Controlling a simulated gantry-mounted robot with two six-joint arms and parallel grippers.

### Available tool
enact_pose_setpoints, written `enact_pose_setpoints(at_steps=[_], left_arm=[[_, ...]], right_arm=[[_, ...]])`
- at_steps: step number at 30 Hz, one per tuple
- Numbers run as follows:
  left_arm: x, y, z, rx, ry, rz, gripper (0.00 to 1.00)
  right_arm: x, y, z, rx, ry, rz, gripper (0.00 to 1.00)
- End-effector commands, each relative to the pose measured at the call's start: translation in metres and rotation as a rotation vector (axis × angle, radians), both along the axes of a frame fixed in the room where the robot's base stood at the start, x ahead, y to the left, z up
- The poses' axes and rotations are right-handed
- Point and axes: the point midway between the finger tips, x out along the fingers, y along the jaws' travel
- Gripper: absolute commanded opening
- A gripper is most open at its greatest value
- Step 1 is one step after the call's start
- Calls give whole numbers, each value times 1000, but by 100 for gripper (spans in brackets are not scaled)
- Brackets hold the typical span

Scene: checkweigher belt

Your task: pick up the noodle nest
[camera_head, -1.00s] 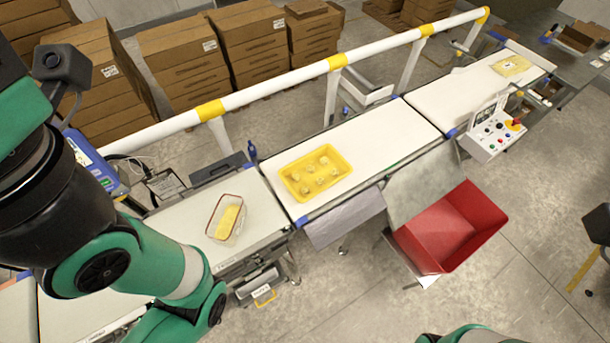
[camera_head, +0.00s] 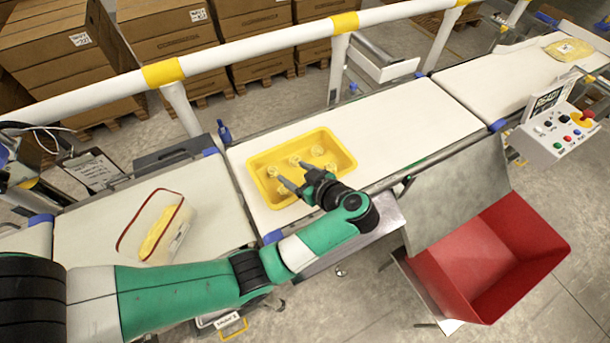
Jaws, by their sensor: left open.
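Several pale noodle nests (camera_head: 318,151) sit in a yellow tray (camera_head: 342,148) on the middle white belt. My left gripper (camera_head: 283,175) is open, its two dark fingers reaching over the tray's front half among the nests. I cannot tell whether the fingers touch a nest or how high they are above it. My gripper and wrist hide part of the tray's front side and may cover some nests. My right gripper does not show.
A clear, red-rimmed container (camera_head: 173,210) with yellow contents stands on the left belt (camera_head: 90,235). A red bin (camera_head: 500,255) is at the lower right. A button panel (camera_head: 560,130) stands right. A white-and-yellow rail (camera_head: 240,52) runs behind. The belt right of the tray (camera_head: 420,115) is clear.

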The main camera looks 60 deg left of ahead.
Motion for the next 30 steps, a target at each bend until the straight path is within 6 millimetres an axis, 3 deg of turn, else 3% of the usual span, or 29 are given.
enact_pose_setpoints(at_steps=[1, 3, 11, 21, 27, 30], left_arm=[[-2, -1, -36, 3, 10, -4, 72], [-4, -2, -48, 5, 14, -9, 72], [-3, -1, -50, 7, 11, -10, 72], [-8, 49, -79, 8, 10, -10, 72], [-8, 55, -80, 7, 10, -11, 72], [-9, 65, -90, 7, 8, -9, 72]], right_arm=[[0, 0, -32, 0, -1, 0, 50], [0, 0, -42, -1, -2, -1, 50], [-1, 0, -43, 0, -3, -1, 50], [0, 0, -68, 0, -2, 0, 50], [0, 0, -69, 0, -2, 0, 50], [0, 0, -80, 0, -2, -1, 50]])
